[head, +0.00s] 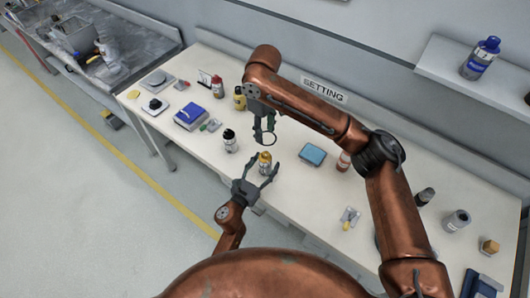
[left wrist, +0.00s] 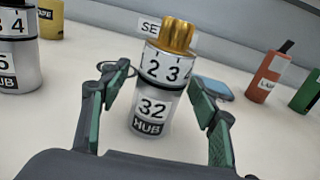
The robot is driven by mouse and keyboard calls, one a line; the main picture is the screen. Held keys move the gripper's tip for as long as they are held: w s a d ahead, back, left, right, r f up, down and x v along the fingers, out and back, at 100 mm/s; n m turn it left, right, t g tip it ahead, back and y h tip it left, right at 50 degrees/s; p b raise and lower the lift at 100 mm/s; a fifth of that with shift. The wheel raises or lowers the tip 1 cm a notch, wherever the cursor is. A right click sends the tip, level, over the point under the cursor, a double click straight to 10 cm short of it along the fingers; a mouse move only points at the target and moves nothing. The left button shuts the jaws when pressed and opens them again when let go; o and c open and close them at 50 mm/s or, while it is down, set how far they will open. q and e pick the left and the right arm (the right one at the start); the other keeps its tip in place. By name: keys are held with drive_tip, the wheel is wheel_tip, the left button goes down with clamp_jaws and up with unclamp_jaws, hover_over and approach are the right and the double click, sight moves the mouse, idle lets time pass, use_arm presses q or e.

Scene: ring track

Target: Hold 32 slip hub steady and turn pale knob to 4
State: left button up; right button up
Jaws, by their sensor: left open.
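The 32 hub (left wrist: 150,105) is an upright silver cylinder with a "32 HUB" label. Above the label is a number band (left wrist: 164,68) showing 2 and 3, and on top a ridged gold knob (left wrist: 177,35). In the head view the hub (head: 265,160) stands near the table's front edge. My left gripper (head: 262,172) is open, its fingers on either side of the hub with gaps, touching neither side as far as I can see. My right gripper (head: 265,132) hangs above the table behind the hub, apart from it; its finger opening is unclear.
A similar labelled cylinder (left wrist: 18,55) stands to the left. A blue box (head: 312,154) lies right of the hub, and a red bottle (left wrist: 267,78) and a green one (left wrist: 306,92) stand further right. A "SETTING" sign (head: 324,91) is at the back.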

use_arm(q)
drive_tip(key=shift+s, duration=0.1)
drive_tip(key=v, duration=1.1)
drive_tip(key=shift+s+a, duration=0.25)
drive_tip(key=shift+s, duration=0.05)
drive_tip(key=shift+a, duration=0.1)
